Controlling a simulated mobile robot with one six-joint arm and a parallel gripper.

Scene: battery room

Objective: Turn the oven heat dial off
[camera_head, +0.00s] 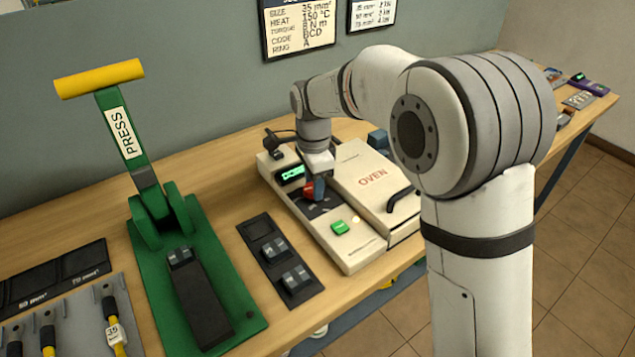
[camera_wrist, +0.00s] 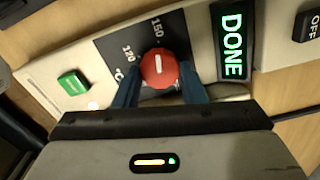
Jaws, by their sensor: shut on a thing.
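The oven (camera_head: 355,240) is a cream unit on the bench with a lidded right part. Its red heat dial (camera_wrist: 159,69) shows in the wrist view, on a dark scale with 120 and 150 marked. The dial's white line points up in that view, close to the 150. In the head view the red dial (camera_head: 309,190) is partly hidden by my gripper. My gripper (camera_wrist: 160,85) has its two blue fingers on either side of the dial, shut on it. A green display (camera_wrist: 232,41) reads DONE.
A green button (camera_wrist: 73,82) sits on the oven panel, and a dark OFF switch (camera_wrist: 310,25) is at the right in the wrist view. A green press (camera_head: 190,260) with a yellow handle and a black tray (camera_head: 279,260) stand left of the oven.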

